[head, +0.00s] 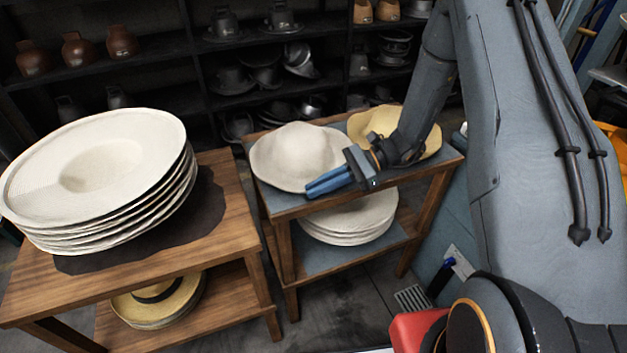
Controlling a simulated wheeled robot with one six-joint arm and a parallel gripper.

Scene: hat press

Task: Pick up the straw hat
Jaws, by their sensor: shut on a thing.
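A cream wide-brimmed hat (290,150) is at the left of the small table's top. My gripper (312,187) has blue fingers and is shut at the hat's near right brim. The fingers cover that bit of brim, so the exact grip is hidden. I cannot tell whether the hat touches the table top. A yellow straw hat (372,122) lies to the right on the same table top, partly hidden behind my arm and wrist.
The small table (437,172) has a lower shelf with a stack of cream hats (352,222). A wooden table (232,222) at left bears a tall stack of cream hats (150,125), with yellow hats (165,308) below. Dark shelves (150,52) with hats and brown forms stand behind.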

